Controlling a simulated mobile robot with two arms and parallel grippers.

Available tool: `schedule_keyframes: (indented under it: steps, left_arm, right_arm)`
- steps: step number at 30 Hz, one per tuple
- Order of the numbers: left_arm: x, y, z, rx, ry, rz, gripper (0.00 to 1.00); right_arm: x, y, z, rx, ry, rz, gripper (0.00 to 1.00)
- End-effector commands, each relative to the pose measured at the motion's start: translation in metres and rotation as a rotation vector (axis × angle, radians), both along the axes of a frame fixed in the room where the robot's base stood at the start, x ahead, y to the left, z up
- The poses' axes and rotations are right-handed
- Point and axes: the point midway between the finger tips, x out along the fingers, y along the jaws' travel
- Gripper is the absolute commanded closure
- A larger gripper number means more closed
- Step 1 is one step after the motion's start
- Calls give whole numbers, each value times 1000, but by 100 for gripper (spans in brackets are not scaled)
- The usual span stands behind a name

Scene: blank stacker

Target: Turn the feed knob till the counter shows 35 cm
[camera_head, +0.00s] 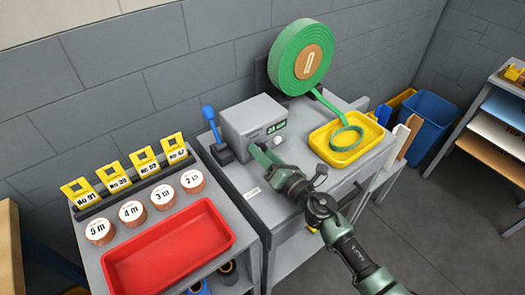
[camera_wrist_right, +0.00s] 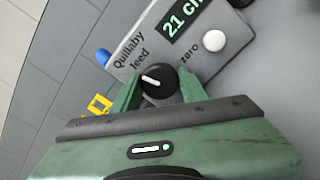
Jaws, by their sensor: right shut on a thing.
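The grey feed box (camera_head: 246,113) stands on the workbench, its front lettered "Quillaby feed" in the right wrist view. Its counter (camera_wrist_right: 185,32) reads 21 cm; it also shows in the head view (camera_head: 276,129). The black feed knob (camera_wrist_right: 158,78) has a white pointer line tilted toward the upper left. My right gripper (camera_head: 260,154) is at the box front, its fingers shut on either side of the knob, as the right wrist view (camera_wrist_right: 161,90) shows. In the head view the gripper hides the knob. My left gripper is out of view.
A white zero button (camera_wrist_right: 214,41) sits close to the knob. A blue-handled lever (camera_head: 209,114) stands left of the box. A green strap roll (camera_head: 288,60) runs down into a yellow tray (camera_head: 324,150) at the right. A red tray (camera_head: 170,270) lies at the left.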

Motion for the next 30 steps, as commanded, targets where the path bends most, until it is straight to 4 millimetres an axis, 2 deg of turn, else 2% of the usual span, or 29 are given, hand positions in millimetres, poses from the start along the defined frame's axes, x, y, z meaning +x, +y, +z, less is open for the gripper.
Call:
schedule_keyframes:
  steps: [22,23,24,25,30]
  left_arm:
    - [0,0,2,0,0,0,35]
    - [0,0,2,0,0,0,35]
    - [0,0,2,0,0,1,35]
    - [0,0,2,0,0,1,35]
    - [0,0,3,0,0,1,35]
  right_arm:
    - [-1,0,-4,67,56,1,98]
    - [-1,0,-4,67,56,1,52]
    - [-1,0,-3,67,56,1,41]
    - [-1,0,-3,67,55,2,35]
    - [-1,0,-2,68,53,1,35]
